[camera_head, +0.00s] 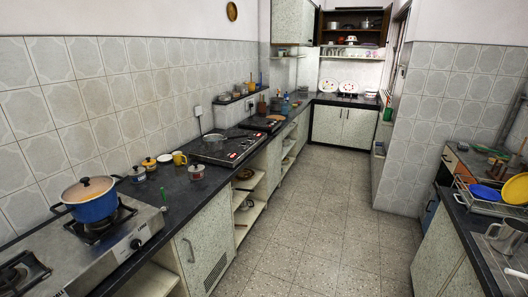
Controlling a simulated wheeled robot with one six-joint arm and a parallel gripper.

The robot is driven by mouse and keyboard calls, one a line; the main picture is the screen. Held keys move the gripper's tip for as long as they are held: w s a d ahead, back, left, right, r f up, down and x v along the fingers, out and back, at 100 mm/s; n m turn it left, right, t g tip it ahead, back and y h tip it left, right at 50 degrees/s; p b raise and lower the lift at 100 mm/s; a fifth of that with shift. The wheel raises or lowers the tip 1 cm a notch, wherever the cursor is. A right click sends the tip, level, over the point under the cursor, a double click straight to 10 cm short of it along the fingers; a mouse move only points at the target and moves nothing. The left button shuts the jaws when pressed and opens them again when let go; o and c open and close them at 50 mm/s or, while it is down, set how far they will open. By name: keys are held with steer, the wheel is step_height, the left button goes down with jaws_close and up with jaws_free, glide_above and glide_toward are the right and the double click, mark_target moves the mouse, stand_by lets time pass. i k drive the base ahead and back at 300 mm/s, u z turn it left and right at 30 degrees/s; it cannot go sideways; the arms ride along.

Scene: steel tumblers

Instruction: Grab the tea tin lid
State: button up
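Several small lidded containers stand on the dark counter at left, beside the stove. One pale container with a dark reddish lid (137,174) stands nearest the blue pot, and a similar container (196,171) stands farther right near the counter's front edge. A container with a yellowish lid (149,165) stands between them. A flat whitish round thing (165,158) lies behind. They are too small to tell which is the tea tin or whether any lid is loose. My gripper does not show in this view.
A blue pot (91,205) sits on the steel stove (130,238). A yellow mug (180,158) and a second hob (220,152) stand beyond the containers. At right, a dish rack (480,197) holds plates. The tiled floor (300,225) between the counters is clear.

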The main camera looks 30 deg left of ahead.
mark_target(196, 167)
steer(key=u, duration=0.2)
steer(key=i, duration=2.05)
steer(key=u, duration=1.25)
steer(key=i, duration=1.25)
steer(key=u, duration=1.75)
steer(key=i, duration=0.95)
steer(key=u, duration=0.35)
